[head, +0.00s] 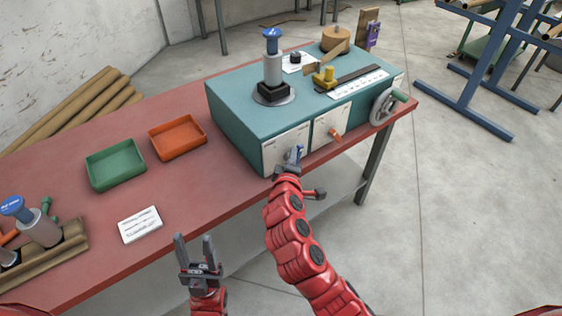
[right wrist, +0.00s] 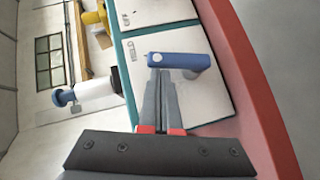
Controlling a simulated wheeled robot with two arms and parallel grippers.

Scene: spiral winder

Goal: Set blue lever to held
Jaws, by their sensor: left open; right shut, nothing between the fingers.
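The blue lever (head: 299,150) is on the white front panel at the left end of the teal machine (head: 235,125). In the right wrist view the blue lever (right wrist: 182,61) lies across the panel, its round end to the left. My right gripper (head: 290,165) is shut with nothing between its fingers. Its fingertips (right wrist: 160,72) are at the edge of the lever near that end; I cannot tell whether they touch. The panel lettering is too small to read surely. My left gripper (head: 195,240) is open and empty in front of the table.
An orange lever (head: 335,134) is on the neighbouring panel, and a handwheel (head: 386,106) is at the machine's right end. A green tray (head: 115,164), an orange tray (head: 177,137) and a white card (head: 140,225) lie on the red table (head: 70,185).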

